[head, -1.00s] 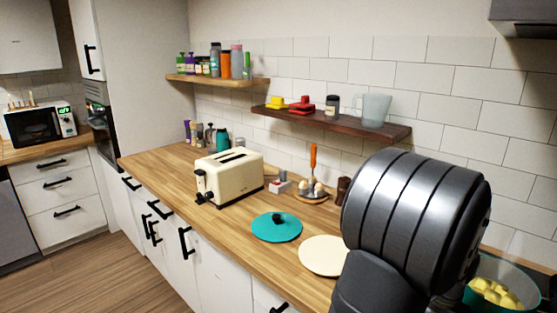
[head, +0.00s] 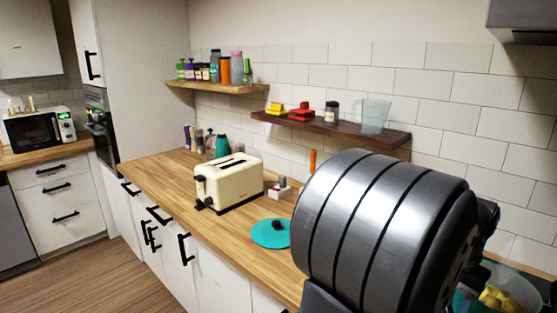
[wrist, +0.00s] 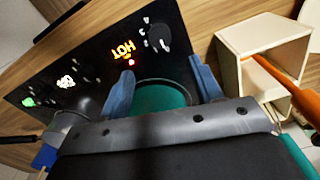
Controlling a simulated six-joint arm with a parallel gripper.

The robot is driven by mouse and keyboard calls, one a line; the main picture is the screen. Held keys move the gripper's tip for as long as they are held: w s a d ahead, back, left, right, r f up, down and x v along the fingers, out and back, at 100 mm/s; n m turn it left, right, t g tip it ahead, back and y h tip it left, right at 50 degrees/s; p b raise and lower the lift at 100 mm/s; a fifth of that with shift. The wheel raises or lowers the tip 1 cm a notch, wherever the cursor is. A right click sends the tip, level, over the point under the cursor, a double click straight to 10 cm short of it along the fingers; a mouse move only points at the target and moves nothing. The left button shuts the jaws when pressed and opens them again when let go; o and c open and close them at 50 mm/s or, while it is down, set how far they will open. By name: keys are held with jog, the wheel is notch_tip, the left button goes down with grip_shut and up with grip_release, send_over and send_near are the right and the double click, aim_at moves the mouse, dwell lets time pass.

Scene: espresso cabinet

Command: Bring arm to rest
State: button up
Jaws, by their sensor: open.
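My gripper (wrist: 161,66) shows in the wrist view, with two blue fingers spread apart and nothing visible between their tips. A round teal vessel with a dark rim (wrist: 165,93) lies behind and below the fingers; I cannot tell whether they touch it. In the head view, my large grey arm link fills the lower right and the gripper itself cannot be made out.
A black cooktop (wrist: 95,75) shows a lit HOT sign. A cream open box (wrist: 232,80) with an orange handle is on the right. The counter holds a toaster (head: 230,183) and teal lid (head: 268,233). A teal pot with yellow pieces (head: 500,295) is beside my arm.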

notch_tip(320, 180, up, 6)
jog(key=f, duration=0.1)
notch_tip(320, 180, down, 17)
jog(key=shift+f, duration=0.1)
jog(key=m, duration=0.3)
jog(key=shift+m, duration=0.3)
jog(key=m, duration=0.4)
jog(key=shift+m, duration=0.3)
notch_tip(320, 180, up, 8)
jog(key=shift+r, duration=0.1)
